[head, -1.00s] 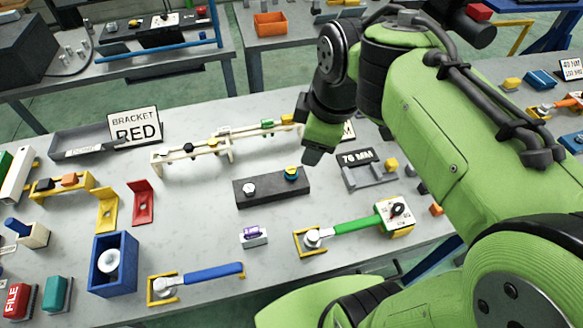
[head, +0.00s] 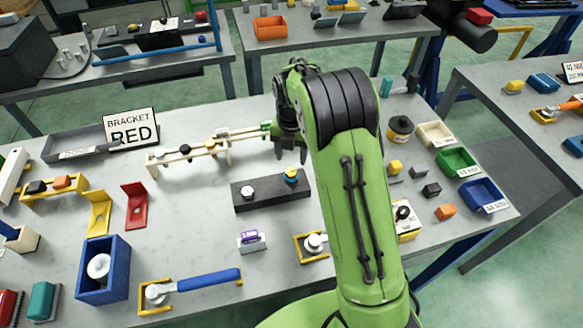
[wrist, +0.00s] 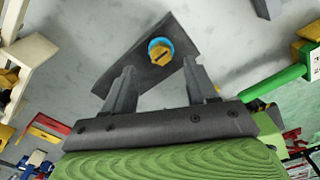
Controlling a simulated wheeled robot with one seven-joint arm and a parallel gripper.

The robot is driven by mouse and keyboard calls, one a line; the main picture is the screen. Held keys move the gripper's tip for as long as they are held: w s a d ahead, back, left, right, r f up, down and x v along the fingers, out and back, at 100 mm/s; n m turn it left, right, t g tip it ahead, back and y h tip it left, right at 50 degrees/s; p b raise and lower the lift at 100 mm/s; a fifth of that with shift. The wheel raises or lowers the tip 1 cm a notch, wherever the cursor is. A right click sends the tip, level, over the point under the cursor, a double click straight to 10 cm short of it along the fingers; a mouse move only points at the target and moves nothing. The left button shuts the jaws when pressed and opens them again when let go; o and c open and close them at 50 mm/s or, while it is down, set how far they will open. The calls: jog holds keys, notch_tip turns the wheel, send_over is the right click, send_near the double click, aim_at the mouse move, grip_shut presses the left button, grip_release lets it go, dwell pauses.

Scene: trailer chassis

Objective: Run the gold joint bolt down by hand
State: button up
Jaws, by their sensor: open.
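The gold joint bolt (head: 291,173) stands at the right end of a dark grey block (head: 258,194) on the bench, with a blue-teal ring under its head. In the wrist view the slotted gold head (wrist: 166,53) and its blue ring show close to the block's edge. My gripper (head: 290,152) is above and behind the block in the head view. Its two fingers are apart and empty. In the wrist view the bolt lies between and just beyond the fingertips (wrist: 158,66), apart from both. A silver round piece (head: 248,192) sits at the block's left end.
A cream rail frame (head: 190,152) stands behind and left of the block. Coloured bins (head: 457,162) are right. My arm hides part of the bench's right side.

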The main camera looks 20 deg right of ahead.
aim_at(292, 170)
notch_tip(292, 170, down, 6)
jog(key=shift+r, duration=0.15)
jog(key=c, duration=1.1)
jog(key=shift+o, duration=0.2)
